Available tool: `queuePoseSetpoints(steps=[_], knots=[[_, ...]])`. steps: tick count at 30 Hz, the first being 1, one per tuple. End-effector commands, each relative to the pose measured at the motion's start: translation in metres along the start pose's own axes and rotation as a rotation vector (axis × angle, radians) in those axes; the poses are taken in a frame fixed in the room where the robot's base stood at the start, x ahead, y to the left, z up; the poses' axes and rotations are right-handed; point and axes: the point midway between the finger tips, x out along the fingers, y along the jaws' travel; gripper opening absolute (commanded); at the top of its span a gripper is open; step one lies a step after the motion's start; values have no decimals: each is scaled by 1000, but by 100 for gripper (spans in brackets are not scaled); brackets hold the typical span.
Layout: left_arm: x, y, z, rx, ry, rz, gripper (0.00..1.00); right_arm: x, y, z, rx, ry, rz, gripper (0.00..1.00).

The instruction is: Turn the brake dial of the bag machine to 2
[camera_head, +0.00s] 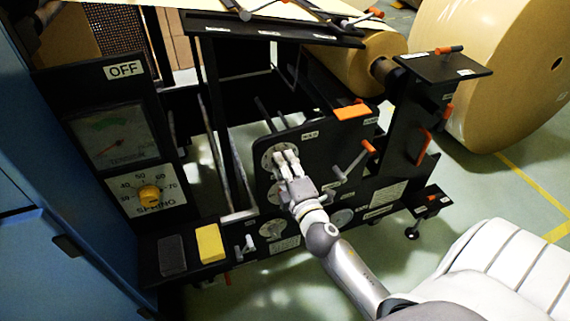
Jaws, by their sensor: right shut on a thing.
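The bag machine (232,120) is a dark frame with a black side panel. A round pale dial plate (267,160) sits on the upper left of that panel. My right gripper (286,157) is at this dial, its fingers shut on the knob in the middle. The fingers hide the knob and part of the plate, so I cannot read the number it points to. Another round plate lies just below, mostly hidden behind the gripper. The labels here are too small to read. My left gripper is not in view.
Orange-tipped levers (355,160) stick out right of the dial. A yellow SPRING knob (149,194) sits on the left panel below a gauge (115,138). A yellow block (210,243) lies on the lower ledge. A large kraft roll (490,75) stands at the right.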

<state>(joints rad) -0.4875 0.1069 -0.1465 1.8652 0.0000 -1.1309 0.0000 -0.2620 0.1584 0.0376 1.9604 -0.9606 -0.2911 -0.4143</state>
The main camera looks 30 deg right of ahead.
Motion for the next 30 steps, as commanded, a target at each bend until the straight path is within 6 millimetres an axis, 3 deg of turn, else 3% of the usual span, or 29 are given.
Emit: queuePoseSetpoints(steps=[19,20,24,30], knots=[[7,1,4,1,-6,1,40,0,0,-1,-49,2,-1,12],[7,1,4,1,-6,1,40,0,0,-1,-49,2,-1,38],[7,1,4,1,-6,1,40,0,0,-1,-49,1,0,56],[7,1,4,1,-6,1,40,0,0,0,-49,1,0,58]])
